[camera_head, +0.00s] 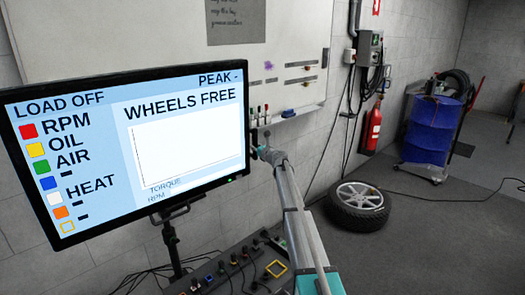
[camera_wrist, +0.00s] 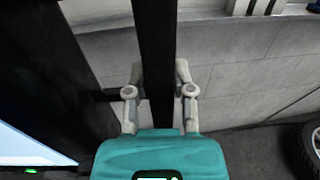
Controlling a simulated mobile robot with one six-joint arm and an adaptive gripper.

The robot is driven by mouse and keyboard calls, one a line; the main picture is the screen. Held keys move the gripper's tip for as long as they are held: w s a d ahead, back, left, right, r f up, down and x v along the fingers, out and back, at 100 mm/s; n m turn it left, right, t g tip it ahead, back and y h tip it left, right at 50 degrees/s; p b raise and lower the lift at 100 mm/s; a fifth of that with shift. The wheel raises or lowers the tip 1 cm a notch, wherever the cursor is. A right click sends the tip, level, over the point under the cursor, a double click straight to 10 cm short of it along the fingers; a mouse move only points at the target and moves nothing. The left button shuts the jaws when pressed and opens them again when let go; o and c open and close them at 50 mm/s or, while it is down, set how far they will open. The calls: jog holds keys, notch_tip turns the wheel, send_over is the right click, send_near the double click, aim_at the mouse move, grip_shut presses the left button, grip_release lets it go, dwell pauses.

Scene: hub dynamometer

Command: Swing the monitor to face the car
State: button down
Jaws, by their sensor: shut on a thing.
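The monitor (camera_head: 130,140) is a wide screen with a black frame on a thin black stand (camera_head: 172,245), at the left of the head view. Its lit face is turned toward my head camera and reads "WHEELS FREE". My gripper (camera_head: 263,148) is at the monitor's right edge. In the wrist view, the fingers of my gripper (camera_wrist: 160,92) are on either side of an upright black bar, apparently part of the monitor's frame. A lit corner of the monitor (camera_wrist: 28,150) shows at lower left there. The car is not in view.
A whiteboard (camera_head: 130,38) hangs on the wall behind. A control panel (camera_head: 235,275) with knobs and cables is below the monitor. Grey floor at lower right is mostly clear.

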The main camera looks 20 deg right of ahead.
jog(key=x, duration=0.2)
jog(key=shift+w+d, duration=0.1)
jog(key=shift+w, duration=0.3)
jog(key=shift+c, duration=2.4)
grip_release()
jog(key=shift+s, duration=0.1)
jog(key=shift+s, duration=0.15)
jog(key=v, duration=1.1)
jog(key=shift+s, duration=0.3)
jog(key=shift+d, duration=0.1)
